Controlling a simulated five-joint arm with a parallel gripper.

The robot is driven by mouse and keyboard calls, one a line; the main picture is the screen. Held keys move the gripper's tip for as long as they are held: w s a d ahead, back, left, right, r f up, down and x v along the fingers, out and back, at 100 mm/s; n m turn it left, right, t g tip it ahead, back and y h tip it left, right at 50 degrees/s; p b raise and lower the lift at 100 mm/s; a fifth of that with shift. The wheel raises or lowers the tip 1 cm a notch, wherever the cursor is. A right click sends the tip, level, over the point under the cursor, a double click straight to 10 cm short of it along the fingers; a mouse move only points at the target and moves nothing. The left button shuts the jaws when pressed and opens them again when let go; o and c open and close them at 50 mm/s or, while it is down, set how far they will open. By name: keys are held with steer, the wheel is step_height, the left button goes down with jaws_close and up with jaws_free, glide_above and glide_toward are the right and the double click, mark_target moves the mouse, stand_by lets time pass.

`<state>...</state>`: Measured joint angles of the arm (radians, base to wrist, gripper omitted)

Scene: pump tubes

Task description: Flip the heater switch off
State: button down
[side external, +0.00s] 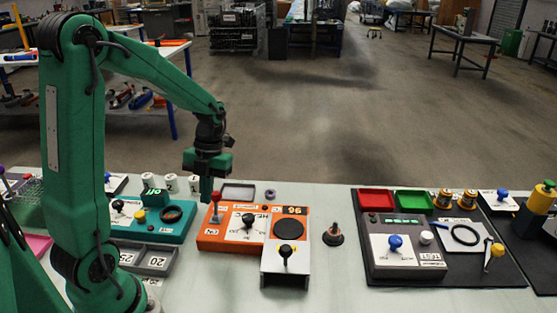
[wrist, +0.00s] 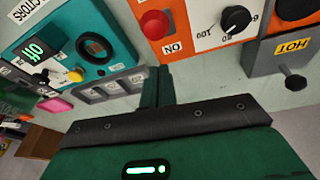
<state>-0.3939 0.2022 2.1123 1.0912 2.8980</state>
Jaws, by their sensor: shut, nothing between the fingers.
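The heater unit is an orange box (side external: 240,238) with a dark dial on a white plate and a round black plate beside it; its corner also shows in the wrist view (wrist: 192,38). The red-topped switch (side external: 216,208) stands at the box's left end, its red ball (wrist: 155,24) at top centre in the wrist view beside an "ON" label. Which way its lever leans is hard to tell. My gripper (side external: 206,194) is shut and empty, pointing down close to the switch's left. Its green fingers (wrist: 157,88) show over the bench, apart from the red ball.
A teal box (side external: 150,225) with a green display and round ring stands left of the orange box. A grey tray (side external: 155,262) lies in front of it. A silver unit with a black knob (side external: 285,253) adjoins on the right. A dark panel (side external: 450,265) lies farther right.

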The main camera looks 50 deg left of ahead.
steer(key=w+a+r, duration=0.3)
steer(key=w+r, duration=0.1)
steer(key=r, duration=0.3)
steer(key=shift+w+a+r, duration=0.15)
steer(key=shift+a+r, duration=0.2)
steer(key=shift+a, duration=0.05)
steer(key=shift+d, duration=0.1)
steer(key=s+d+r+n+t, duration=0.2)
steer(key=d+n, duration=0.3)
steer(key=n, duration=0.4)
steer(key=s+d+r+n+t, duration=0.2)
steer(key=s+d+n, duration=0.3)
steer(key=n, duration=0.5)
steer(key=s+d+r+n+t+y, duration=0.1)
steer(key=s+d+n+t, duration=0.3)
steer(key=n, duration=0.5)
steer(key=shift+d+r+n, duration=0.3)
steer(key=shift+d+r, duration=0.1)
steer(key=shift+d, duration=0.45)
